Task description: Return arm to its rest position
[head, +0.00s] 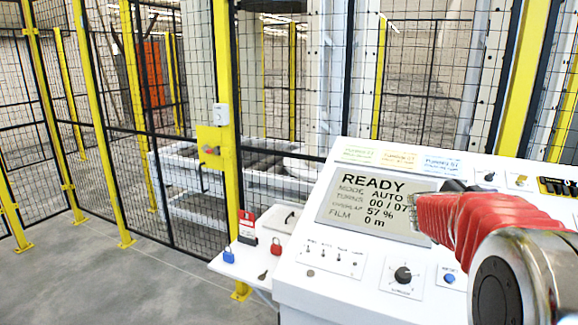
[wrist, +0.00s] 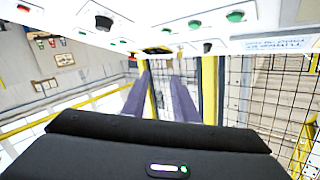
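My arm reaches in from the right edge of the head view, a grey joint with a red ribbed sleeve, in front of the white control console (head: 330,285). A small dark and red part shows beyond the sleeve; my gripper's fingers cannot be made out there. In the wrist view my gripper (wrist: 161,76) shows two purple-grey fingers with a gap between them and nothing held. The console's panel with a knob and green buttons spans the top of the wrist view. The console screen (head: 365,208) reads READY, MODE AUTO, 57 % and 0 m; my arm covers part of the turns line.
A black mesh fence with yellow posts (head: 227,130) stands behind the console. A yellow latch box (head: 210,145) is on it. A side shelf (head: 235,262) holds a blue padlock (head: 229,255) and a red padlock (head: 276,248). The grey floor at left is clear.

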